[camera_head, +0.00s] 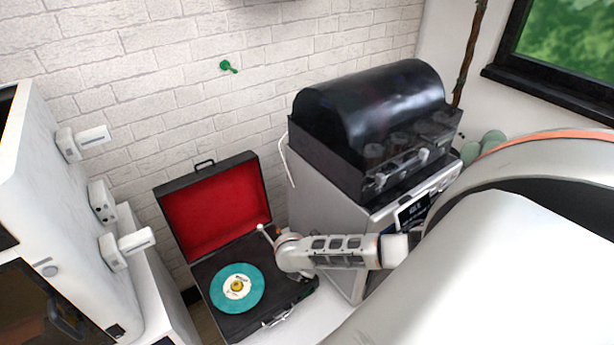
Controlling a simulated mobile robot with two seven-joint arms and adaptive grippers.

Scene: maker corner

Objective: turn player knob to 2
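The record player (228,268) is an open black case with a red-lined lid (213,205) raised at the back. A teal record (237,288) lies on its platter. A light tonearm (266,235) stands at the back right of the deck. My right arm comes in from the right, and its wrist (290,254) is over the player's right side. The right gripper's fingers are hidden or too dark to make out there. I cannot make out the player knob; the wrist covers part of the deck's right side. My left gripper is not in view.
A grey machine with a dark rounded cover (375,105) stands just right of the player. A white cabinet (65,190) with protruding handles is close on the left. A white brick wall (130,75) with a green peg (226,66) is behind.

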